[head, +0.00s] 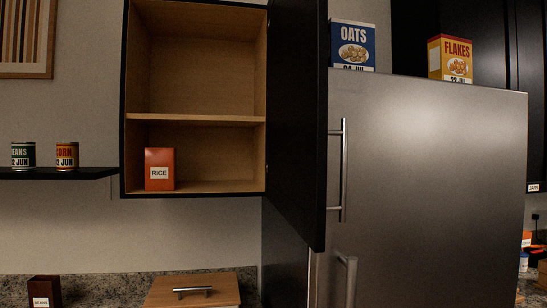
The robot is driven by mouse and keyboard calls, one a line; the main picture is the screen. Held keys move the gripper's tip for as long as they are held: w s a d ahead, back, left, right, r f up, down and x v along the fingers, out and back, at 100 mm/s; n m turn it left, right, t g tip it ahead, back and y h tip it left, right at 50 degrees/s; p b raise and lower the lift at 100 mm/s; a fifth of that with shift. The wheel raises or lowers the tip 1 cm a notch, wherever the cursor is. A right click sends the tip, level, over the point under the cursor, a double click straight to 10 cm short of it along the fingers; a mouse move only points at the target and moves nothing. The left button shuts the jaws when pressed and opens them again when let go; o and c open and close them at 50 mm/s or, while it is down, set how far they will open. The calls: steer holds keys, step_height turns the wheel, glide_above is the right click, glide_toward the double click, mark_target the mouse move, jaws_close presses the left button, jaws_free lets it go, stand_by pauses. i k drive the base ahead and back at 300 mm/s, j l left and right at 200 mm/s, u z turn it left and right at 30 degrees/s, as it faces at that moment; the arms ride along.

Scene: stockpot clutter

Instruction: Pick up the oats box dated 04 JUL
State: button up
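A blue oats box (353,46) stands upright on top of the fridge, near its left end. Its front reads OATS above a picture of a bowl. The date band at its bottom is partly cut off by the fridge's top edge; it appears to read 04 JUL. The open cabinet door stands just left of the box. My gripper is not in view.
A yellow and red flakes box (450,59) stands right of the oats on the steel fridge (430,170). The open dark cabinet door (298,120) juts out before the fridge's left side. A red rice box (159,169) stands in the cabinet; two cans (67,156) stand on the left shelf.

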mark_target(351, 43)
steer(key=k+l+u, duration=0.4)
steer(key=l, duration=0.35)
steer(key=k+l+u, duration=0.4)
steer(key=k+l, duration=0.15)
